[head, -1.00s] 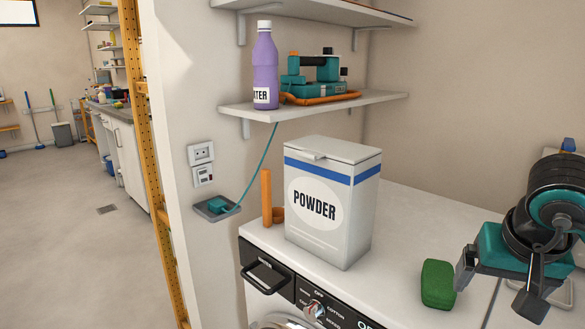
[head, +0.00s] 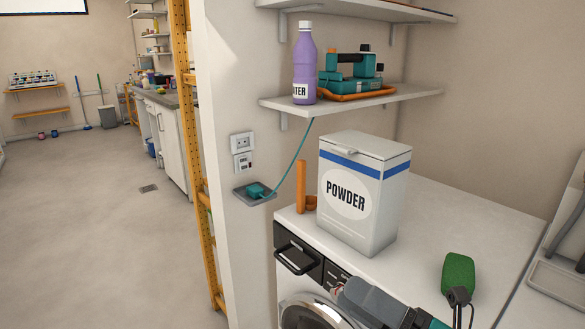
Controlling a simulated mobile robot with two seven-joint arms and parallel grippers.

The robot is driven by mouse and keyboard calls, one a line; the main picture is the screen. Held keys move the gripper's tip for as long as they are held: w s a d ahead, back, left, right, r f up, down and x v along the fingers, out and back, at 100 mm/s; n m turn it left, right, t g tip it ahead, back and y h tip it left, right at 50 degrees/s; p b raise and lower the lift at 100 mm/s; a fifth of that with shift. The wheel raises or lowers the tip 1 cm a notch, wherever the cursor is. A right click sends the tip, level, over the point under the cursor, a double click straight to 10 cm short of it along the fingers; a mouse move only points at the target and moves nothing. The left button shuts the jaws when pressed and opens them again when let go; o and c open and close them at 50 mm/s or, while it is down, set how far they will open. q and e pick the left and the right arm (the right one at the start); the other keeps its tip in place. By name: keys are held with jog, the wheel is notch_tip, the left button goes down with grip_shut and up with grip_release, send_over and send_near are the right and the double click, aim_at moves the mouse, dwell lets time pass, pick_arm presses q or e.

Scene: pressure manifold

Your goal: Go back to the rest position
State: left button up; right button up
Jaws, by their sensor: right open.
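My right gripper (head: 461,298) is at the bottom right, in front of the washing machine's top and partly cut off by the lower edge of the picture. Its jaws are open, and a dark finger overlaps the lower end of a green sponge (head: 459,271). The sponge lies on the white top; whether the finger touches it I cannot tell. My left gripper is not in view.
The washing machine (head: 467,216) carries a white powder box (head: 385,205) and an orange holder (head: 301,186). A shelf (head: 415,97) above holds a purple water bottle (head: 304,70) and a teal device (head: 350,75). Open floor (head: 90,215) lies left.

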jog(key=s+d+f+m+t+h, duration=0.1)
jog(key=d+f+m+h, duration=0.1)
jog(key=f+m+h, duration=0.3)
jog(key=s+d+f+m+t+h+p, duration=0.1)
jog(key=d+f+m+h, duration=0.2)
jog(key=m, duration=1)
jog(key=d+f+m+h, duration=0.3)
jog(key=f+m+h, duration=0.4)
jog(key=f+m, duration=0.3)
notch_tip(320, 180, down, 2)
jog(key=shift+s+f+t, duration=0.25)
jog(key=shift+s+t, duration=0.15)
jog(key=s+f+m+g+h, duration=0.1)
jog(key=s+f+m+g, duration=0.2)
jog(key=s+f+m, duration=0.2)
notch_tip(320, 180, down, 2)
jog(key=shift+s+d, duration=0.15)
jog(key=shift+s, duration=0.4)
